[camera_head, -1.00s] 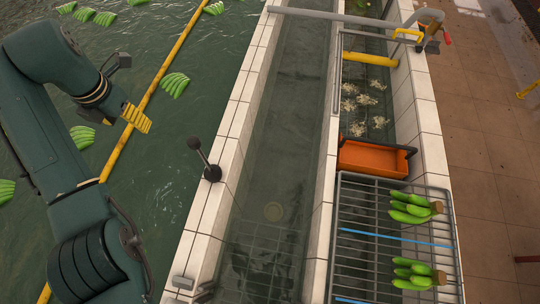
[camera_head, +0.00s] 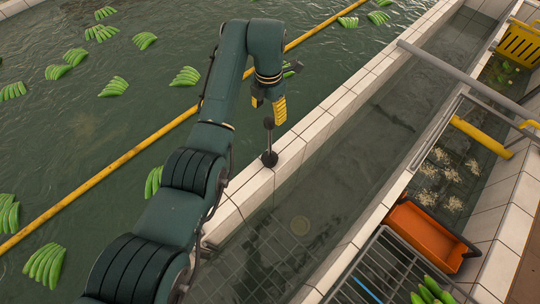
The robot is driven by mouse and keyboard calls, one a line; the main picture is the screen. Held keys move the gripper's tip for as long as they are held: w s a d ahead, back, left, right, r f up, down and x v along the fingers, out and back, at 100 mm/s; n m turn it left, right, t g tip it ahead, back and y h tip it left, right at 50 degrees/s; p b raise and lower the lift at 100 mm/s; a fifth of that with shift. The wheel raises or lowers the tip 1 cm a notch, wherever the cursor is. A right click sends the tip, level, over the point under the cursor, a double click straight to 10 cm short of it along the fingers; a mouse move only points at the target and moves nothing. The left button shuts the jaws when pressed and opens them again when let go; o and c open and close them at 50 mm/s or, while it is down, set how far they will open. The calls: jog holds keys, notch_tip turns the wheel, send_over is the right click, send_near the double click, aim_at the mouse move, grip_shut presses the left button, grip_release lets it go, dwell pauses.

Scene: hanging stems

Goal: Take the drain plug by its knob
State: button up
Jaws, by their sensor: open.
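A black piece with a ball knob on a thin stem and a round base, which looks like the drain plug (camera_head: 269,157), stands on the white tiled rim between the large pool and the narrow channel. Its knob (camera_head: 268,123) points up. My gripper (camera_head: 268,105) has yellow fingers, spread apart and pointing down. In the picture it is just above the knob, with nothing between the fingers. The gap in depth between fingertips and knob is hard to judge.
Green banana bunches (camera_head: 184,77) float in the pool, left of my arm and beyond it. A yellow boom (camera_head: 110,168) crosses the pool. A grey rail (camera_head: 470,80) spans the channel. An orange tray (camera_head: 430,235) and a wire rack (camera_head: 385,270) are at the lower right.

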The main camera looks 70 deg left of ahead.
aim_at(270, 118)
notch_tip(270, 118, down, 5)
jog(key=shift+w+a+f+p, duration=0.1)
jog(key=shift+w+f+p, duration=0.1)
jog(key=shift+p, duration=0.4)
grip_shut()
jog(key=shift+r, duration=0.25)
